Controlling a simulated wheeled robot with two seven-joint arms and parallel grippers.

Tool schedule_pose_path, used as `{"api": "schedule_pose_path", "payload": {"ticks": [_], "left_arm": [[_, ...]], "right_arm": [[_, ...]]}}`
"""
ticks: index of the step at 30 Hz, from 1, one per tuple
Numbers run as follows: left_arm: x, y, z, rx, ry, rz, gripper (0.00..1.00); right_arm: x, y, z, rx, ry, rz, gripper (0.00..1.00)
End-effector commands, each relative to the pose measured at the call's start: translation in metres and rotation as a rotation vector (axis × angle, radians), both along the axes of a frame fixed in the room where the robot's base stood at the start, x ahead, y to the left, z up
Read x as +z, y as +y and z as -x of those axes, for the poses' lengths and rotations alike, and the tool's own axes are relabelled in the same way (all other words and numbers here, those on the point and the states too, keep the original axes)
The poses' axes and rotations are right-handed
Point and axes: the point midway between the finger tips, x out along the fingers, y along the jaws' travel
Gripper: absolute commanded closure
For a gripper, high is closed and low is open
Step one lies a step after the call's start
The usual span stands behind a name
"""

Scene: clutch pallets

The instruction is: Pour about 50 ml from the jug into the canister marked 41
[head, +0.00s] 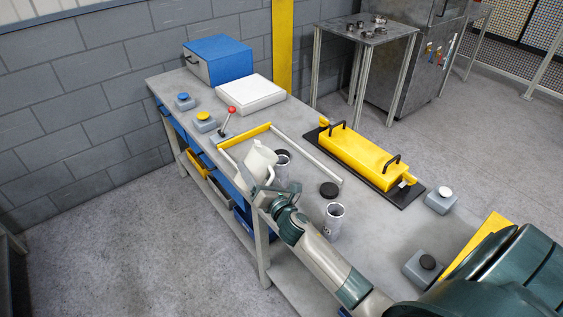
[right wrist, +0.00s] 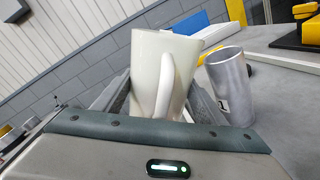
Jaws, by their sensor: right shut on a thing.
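The cream jug (head: 260,160) is held over the front edge of the workbench and looks somewhat tilted in the head view. My right gripper (head: 263,188) is shut on it; in the right wrist view the jug (right wrist: 150,62) sits between the fingers, its handle towards the camera. A metal canister (head: 281,174) with a dark open top stands just right of the jug. A canister also shows in the right wrist view (right wrist: 230,80), its label partly hidden. A second open canister (head: 333,222) stands nearer my arm. I cannot read either number. The jug's contents are hidden. My left gripper is out of view.
A black round lid (head: 329,189) lies between the canisters. A yellow handled block (head: 357,158) sits on a black plate behind. A red-knobbed lever (head: 228,118), button boxes (head: 204,122) and a white box (head: 249,92) are farther left.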

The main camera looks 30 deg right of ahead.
Motion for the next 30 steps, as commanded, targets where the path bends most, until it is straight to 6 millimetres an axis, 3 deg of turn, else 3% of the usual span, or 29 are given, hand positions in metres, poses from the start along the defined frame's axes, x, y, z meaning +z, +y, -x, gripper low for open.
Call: {"api": "schedule_pose_path", "payload": {"ticks": [14, 18, 30], "left_arm": [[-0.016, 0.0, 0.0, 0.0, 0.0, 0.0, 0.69], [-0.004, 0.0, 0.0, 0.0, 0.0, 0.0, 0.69], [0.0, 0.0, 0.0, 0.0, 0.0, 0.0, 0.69]], "right_arm": [[-0.03, 0.026, -0.003, 0.001, 0.034, 0.44, 0.66], [-0.023, 0.029, -0.003, 0.0, 0.043, 0.544, 0.66], [-0.023, 0.032, -0.003, 0.0, 0.048, 0.622, 0.66]]}}
